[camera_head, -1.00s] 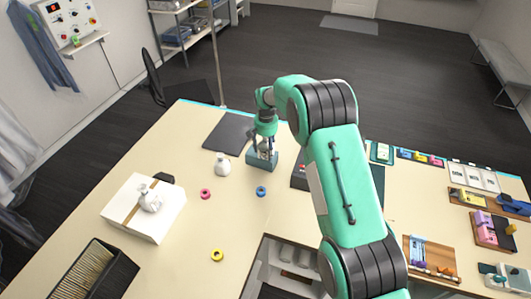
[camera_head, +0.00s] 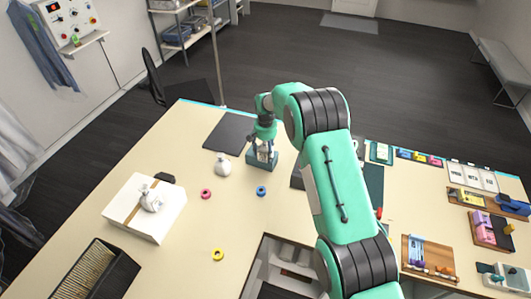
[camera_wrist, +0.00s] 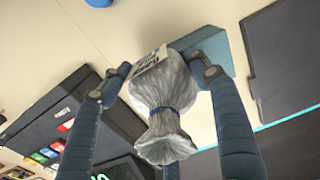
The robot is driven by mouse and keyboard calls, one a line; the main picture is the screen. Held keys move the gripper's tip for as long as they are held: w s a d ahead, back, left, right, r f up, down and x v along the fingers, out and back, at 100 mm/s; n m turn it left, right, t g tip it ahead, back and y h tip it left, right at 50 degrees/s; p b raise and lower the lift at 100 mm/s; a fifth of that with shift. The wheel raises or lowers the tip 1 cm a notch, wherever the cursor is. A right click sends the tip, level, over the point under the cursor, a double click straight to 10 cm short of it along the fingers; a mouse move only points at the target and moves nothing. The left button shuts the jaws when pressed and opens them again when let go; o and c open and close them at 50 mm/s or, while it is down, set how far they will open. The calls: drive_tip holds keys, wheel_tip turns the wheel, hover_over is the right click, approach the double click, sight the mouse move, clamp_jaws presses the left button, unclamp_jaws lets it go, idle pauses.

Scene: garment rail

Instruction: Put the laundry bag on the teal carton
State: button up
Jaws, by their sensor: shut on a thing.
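The laundry bag (camera_wrist: 165,88) is grey and crinkled, tied with a blue band and bearing a printed label. My gripper (camera_wrist: 162,72) is shut on it, with one finger on each side. In the head view my gripper (camera_head: 262,154) is over the teal carton (camera_head: 262,165), and the held bag is mostly hidden between the fingers there. The teal carton also shows behind the bag in the wrist view (camera_wrist: 213,48). I cannot tell whether the bag touches the carton's top.
A similar pale bag (camera_head: 222,166) stands on the table left of the carton; another (camera_head: 151,201) is on a white box (camera_head: 120,215). A dark mat (camera_head: 230,132) lies behind. Pink (camera_head: 206,194), blue (camera_head: 261,190) and yellow (camera_head: 217,254) rings lie in front.

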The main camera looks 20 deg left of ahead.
drive_tip(key=shift+f, duration=0.25)
drive_tip(key=shift+f, duration=0.1)
drive_tip(key=o, duration=1.3)
wheel_tip(320, 180, up, 12)
drive_tip(key=shift+r+b, duration=0.1)
drive_tip(key=shift+b, duration=1)
